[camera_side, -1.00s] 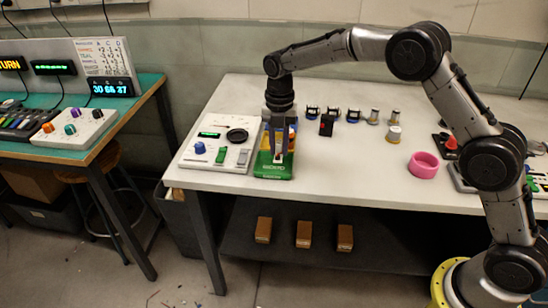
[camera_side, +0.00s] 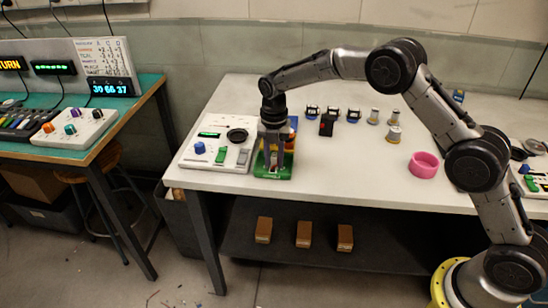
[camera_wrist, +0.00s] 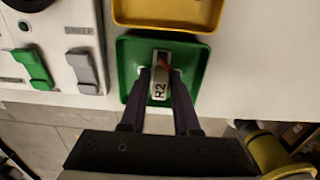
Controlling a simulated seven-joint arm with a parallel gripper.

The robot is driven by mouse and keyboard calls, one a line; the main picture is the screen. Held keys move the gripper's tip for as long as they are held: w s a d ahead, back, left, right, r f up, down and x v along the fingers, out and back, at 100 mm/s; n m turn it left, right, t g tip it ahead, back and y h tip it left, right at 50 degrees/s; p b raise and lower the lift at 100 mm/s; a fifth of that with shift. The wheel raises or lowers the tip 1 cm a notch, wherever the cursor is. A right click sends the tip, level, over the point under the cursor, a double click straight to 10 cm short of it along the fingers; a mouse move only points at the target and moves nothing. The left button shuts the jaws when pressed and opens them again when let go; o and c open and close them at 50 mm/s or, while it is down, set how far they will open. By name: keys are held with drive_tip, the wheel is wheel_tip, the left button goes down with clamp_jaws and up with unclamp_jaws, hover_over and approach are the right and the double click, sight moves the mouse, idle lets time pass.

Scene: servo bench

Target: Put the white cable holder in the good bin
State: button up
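The white cable holder (camera_wrist: 160,92), marked R2 and with a reddish part near its top, is between my fingertips in the wrist view. My gripper (camera_wrist: 160,76) points down and appears shut on it, with a finger against each side. The green bin (camera_wrist: 127,58) lies around and below the holder. In the side view my gripper (camera_side: 273,160) reaches down into the green bin (camera_side: 260,170) at the left part of the white table. The holder is mostly hidden there. Whether it touches the bin floor cannot be told.
A yellow bin (camera_wrist: 205,12) adjoins the green bin. A panel (camera_side: 218,146) with a blue knob and switches stands just left. A pink ring (camera_side: 423,165) and several small parts lie to the right. The table's front edge is close to the green bin.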

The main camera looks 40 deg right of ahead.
sight(275, 155)
drive_tip(key=o, duration=0.3)
drive_tip(key=shift+o, duration=0.2)
wheel_tip(275, 155, up, 12)
drive_tip(key=shift+r, duration=0.2)
drive_tip(key=shift+s, duration=0.1)
drive_tip(key=s+d+r+m+t, duration=0.1)
drive_tip(key=s+d+r+m, duration=0.2)
drive_tip(key=s+r+m, duration=0.4)
drive_tip(key=s+d+r+m+t, duration=0.2)
drive_tip(key=s+r+m, duration=0.3)
drive_tip(key=s, duration=0.5)
drive_tip(key=s+d+f+m+t, duration=0.1)
drive_tip(key=s+f+m, duration=0.1)
drive_tip(key=s+m, duration=0.5)
drive_tip(key=s+d+f+m+t, duration=0.1)
drive_tip(key=s+d+f+m, duration=0.1)
drive_tip(key=s+m, duration=0.6)
drive_tip(key=s+f, duration=0.1)
drive_tip(key=s, duration=0.5)
drive_tip(key=shift+s+t, duration=0.2)
drive_tip(key=shift+t, duration=0.1)
